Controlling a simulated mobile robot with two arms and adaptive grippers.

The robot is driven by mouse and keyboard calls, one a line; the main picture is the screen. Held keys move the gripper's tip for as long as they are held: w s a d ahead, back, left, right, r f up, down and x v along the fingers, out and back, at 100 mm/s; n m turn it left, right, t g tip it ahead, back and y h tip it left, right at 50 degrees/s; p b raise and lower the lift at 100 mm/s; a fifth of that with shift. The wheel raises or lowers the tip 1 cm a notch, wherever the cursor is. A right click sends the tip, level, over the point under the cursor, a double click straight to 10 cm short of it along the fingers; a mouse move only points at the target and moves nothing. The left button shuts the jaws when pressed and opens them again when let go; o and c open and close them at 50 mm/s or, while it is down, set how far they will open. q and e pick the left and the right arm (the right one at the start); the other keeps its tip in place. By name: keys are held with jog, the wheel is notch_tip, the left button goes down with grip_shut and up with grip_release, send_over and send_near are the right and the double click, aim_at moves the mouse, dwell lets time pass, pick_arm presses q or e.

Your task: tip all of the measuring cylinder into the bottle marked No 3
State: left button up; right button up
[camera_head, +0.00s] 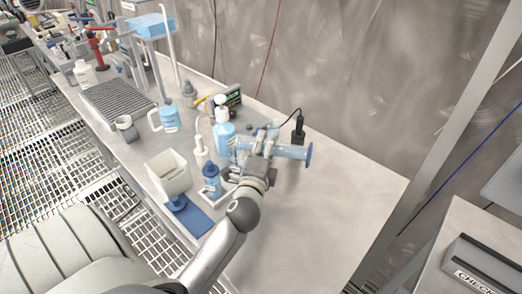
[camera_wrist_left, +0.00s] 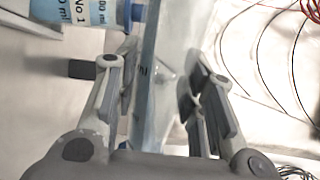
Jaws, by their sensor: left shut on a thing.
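The measuring cylinder (camera_head: 291,151) is clear pale blue with a darker blue round foot. It lies nearly level in the head view, foot to the right, mouth end to the left. My left gripper (camera_head: 262,150) is shut around its middle; in the left wrist view the clear cylinder (camera_wrist_left: 158,75) runs between the fingers. A blue bottle (camera_head: 211,183) with a blue cap stands left of the gripper. A blue pump-type bottle (camera_head: 224,135) stands by the mouth end. In the left wrist view a bottle label (camera_wrist_left: 75,12) reads No 1. I cannot make out No 3. My right gripper is out of view.
A black device (camera_head: 298,130) is behind the cylinder. The bench (camera_head: 340,200) is clear at the right.

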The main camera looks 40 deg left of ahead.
pick_arm(q)
jog(key=shift+s+a+r+n+p, duration=0.15)
jog(key=shift+a+r+n+p, duration=0.15)
jog(key=shift+r+n, duration=0.5)
jog(key=shift+f, duration=0.2)
jog(key=shift+r+n+p, duration=0.25)
jog(key=shift+n+p, duration=0.05)
jog(key=shift+n, duration=0.2)
jog(key=shift+f, duration=0.1)
dwell(0.7)
jog(key=m, duration=0.1)
jog(key=f+m, duration=0.1)
jog(key=shift+d+f+m, duration=0.3)
jog(key=shift+m, duration=0.1)
